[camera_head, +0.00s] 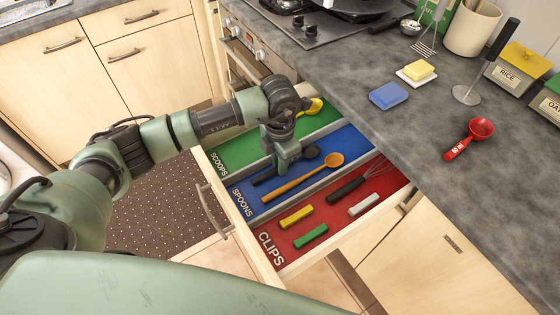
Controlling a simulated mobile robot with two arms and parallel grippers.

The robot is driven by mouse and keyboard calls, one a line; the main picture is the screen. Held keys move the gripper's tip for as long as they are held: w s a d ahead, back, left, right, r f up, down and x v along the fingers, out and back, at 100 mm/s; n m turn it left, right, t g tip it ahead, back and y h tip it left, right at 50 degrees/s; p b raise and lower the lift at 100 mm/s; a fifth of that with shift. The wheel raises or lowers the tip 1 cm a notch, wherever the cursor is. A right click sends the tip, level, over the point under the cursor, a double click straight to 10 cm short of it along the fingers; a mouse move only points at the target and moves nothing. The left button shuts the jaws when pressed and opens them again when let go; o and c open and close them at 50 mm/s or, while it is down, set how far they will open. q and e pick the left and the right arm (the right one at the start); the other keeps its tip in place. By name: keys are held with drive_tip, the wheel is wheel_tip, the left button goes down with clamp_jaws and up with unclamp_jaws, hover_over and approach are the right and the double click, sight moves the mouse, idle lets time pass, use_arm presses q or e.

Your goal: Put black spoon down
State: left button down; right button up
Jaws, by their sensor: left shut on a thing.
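The black spoon (263,179) is at the blue SPOONS compartment (352,138) of the open drawer, with its handle end toward the front left. A dark bowl-like end shows just right of my gripper. My left gripper (284,166) comes down from above and is shut on the spoon's handle. The gripper hides part of the spoon, and I cannot tell whether the spoon touches the compartment floor. A wooden spoon (302,178) lies beside it, nearer the red compartment. My right gripper is not in view.
The green SCOOPS compartment (235,152) holds a yellow scoop (311,106). The red CLIPS compartment (272,236) holds a whisk (352,184) and yellow, green and white clips. On the counter are a blue sponge (388,95) and a red scoop (470,138).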

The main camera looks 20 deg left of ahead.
use_arm(q)
drive_tip(key=shift+f, duration=0.2)
drive_tip(key=c, duration=1.4)
unclamp_jaws()
drive_tip(key=shift+r, duration=0.1)
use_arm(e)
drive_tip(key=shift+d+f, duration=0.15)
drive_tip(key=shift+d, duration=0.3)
use_arm(q)
drive_tip(key=shift+r, duration=0.3)
wheel_tip(320, 180, up, 12)
drive_tip(key=b, duration=0.1)
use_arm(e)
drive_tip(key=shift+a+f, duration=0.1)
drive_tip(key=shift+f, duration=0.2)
use_arm(q)
drive_tip(key=shift+f, duration=0.15)
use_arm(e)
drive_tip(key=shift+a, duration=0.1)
